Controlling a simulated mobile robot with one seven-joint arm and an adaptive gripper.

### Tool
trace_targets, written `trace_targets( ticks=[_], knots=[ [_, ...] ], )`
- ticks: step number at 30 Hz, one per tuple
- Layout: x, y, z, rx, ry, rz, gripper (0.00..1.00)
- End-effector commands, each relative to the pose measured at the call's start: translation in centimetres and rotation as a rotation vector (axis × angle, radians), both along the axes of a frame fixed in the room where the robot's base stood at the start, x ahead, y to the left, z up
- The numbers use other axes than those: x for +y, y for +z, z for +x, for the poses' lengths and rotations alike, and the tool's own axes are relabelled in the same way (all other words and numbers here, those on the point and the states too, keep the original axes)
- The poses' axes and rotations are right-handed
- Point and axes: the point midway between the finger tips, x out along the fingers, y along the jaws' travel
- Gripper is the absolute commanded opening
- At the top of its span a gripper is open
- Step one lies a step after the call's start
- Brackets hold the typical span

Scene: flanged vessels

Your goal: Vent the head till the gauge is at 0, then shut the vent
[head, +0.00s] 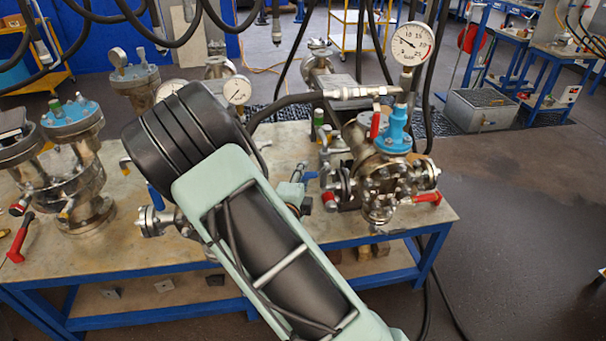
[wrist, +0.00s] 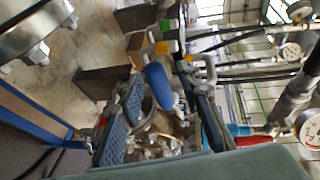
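The gauge (head: 410,43) stands on top of the vessel head at the right. Its needle points to the upper left of the dial; the exact value is too small to read. A gauge with a red band also shows at the right of the wrist view (wrist: 309,130). The blue-topped fitting (head: 395,132) and a red lever (head: 375,119) are below the gauge. My gripper (wrist: 160,80) is open, with blue ribbed pads. A blue handle (wrist: 159,86) shows between its fingers; I cannot tell whether they touch it.
A second vessel with a blue top (head: 70,118) stands at the left of the bench (head: 120,250). Another red lever (head: 428,198) sticks out at the right. Dark hoses hang above and behind. The floor right of the bench is clear.

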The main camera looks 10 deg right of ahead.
Motion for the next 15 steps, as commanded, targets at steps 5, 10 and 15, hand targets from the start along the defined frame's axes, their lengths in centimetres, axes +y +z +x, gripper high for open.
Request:
trace_targets(
  ticks=[5,10,15],
  knots=[
    [-0.09,-0.08,0.13,0.0,0.0,0.0,0.32],
    [-0.09,-0.06,0.12,0.0,0.0,0.0,0.24],
    [-0.08,-0.05,0.11,0.0,0.0,0.0,0.06]
  ],
)
